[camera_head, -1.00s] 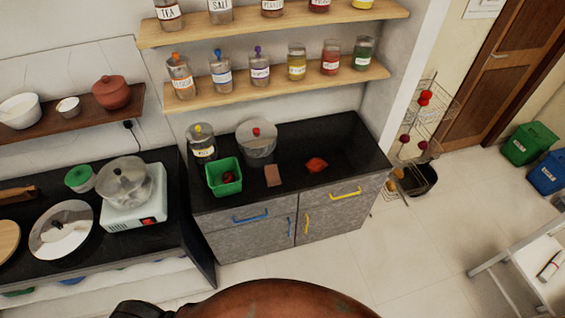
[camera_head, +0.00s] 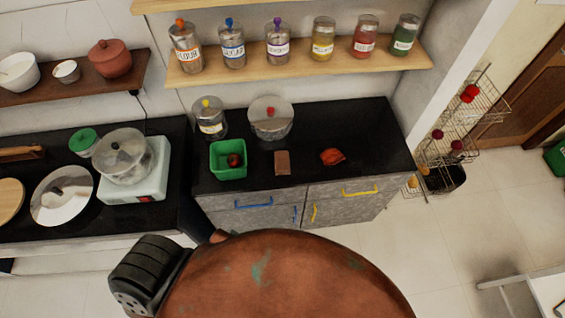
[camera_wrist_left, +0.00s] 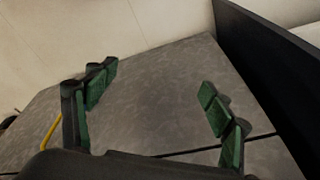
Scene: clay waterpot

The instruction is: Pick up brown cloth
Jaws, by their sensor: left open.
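Two small candidates for the brown cloth lie on the black counter in the head view. One is a flat brown rectangle (camera_head: 282,163); the other is a crumpled orange-red piece (camera_head: 332,157) to its right. I cannot tell for sure which is the brown cloth. In the left wrist view my left gripper (camera_wrist_left: 158,78) is open and empty, its green-padded fingers spread before the grey cabinet front. Neither candidate shows in that view. In the head view the left gripper's fingers are hidden, and my right gripper is not identifiable.
A large reddish-brown rounded body (camera_head: 285,280) fills the lower foreground and hides space below the counter. A green bin (camera_head: 228,172), a lidded jar (camera_head: 210,121) and a lidded container (camera_head: 271,122) stand nearby. The right part of the counter (camera_head: 380,150) is clear.

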